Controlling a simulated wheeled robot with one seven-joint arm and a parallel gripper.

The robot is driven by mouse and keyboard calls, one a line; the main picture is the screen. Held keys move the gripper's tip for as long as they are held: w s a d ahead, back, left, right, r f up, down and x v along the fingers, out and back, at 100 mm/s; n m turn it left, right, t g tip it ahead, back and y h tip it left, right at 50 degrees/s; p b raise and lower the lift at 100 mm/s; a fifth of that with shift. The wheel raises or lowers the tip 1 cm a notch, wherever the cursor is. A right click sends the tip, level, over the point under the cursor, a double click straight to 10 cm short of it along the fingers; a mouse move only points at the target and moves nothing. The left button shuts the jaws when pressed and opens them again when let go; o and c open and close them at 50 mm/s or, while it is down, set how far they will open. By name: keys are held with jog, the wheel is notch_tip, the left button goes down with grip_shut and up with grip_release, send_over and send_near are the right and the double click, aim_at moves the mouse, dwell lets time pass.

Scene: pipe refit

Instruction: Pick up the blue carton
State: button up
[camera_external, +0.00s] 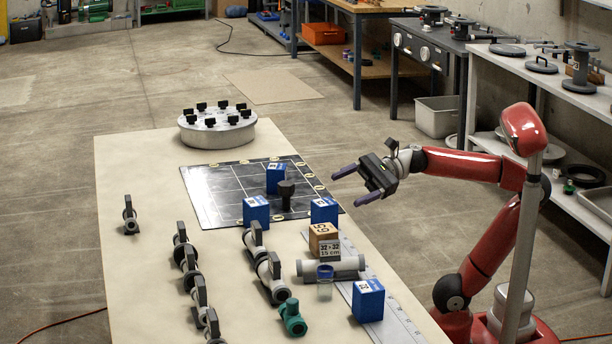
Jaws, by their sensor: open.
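Several blue cartons with white labels stand on the long table. One blue carton (276,179) is on the dark gridded mat (213,190). A second blue carton (256,213) is at the mat's front edge. A third blue carton (324,211) is at its front right corner. A fourth blue carton (368,301) stands apart at the table's front right, by a grey ruled strip (401,329). My gripper (345,190) is open and empty, fingers pointing left, around the table's right edge. It appears above and right of the third carton, touching none.
A dark knobbed piece (286,195) stands between the mat's cartons. A round grey drum (217,133) stands behind the mat.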

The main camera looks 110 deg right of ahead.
aim_at(315, 205)
jog(key=d+f+m+h, duration=0.1)
jog(key=m, duration=0.1)
jog(key=d+f+m+t, duration=0.1)
jog(key=d+f+m, duration=0.1)
jog(key=m, duration=0.1)
jog(key=d+f+m+t+h, duration=0.1)
jog(key=f+m, duration=0.1)
jog(key=shift+d+m+h, duration=0.3)
jog(key=shift+d, duration=0.05)
jog(key=shift+w+f, duration=0.2)
jog(key=shift+w, duration=0.35)
jog(key=w, duration=0.3)
jog(key=w+a+b, duration=0.1)
jog(key=w, duration=0.2)
jog(key=shift+w+a+r, duration=0.1)
jog(key=shift+w+a, duration=0.1)
jog(key=shift+w, duration=0.15)
jog(key=c, duration=1.1)
jog(key=shift+r, duration=0.1)
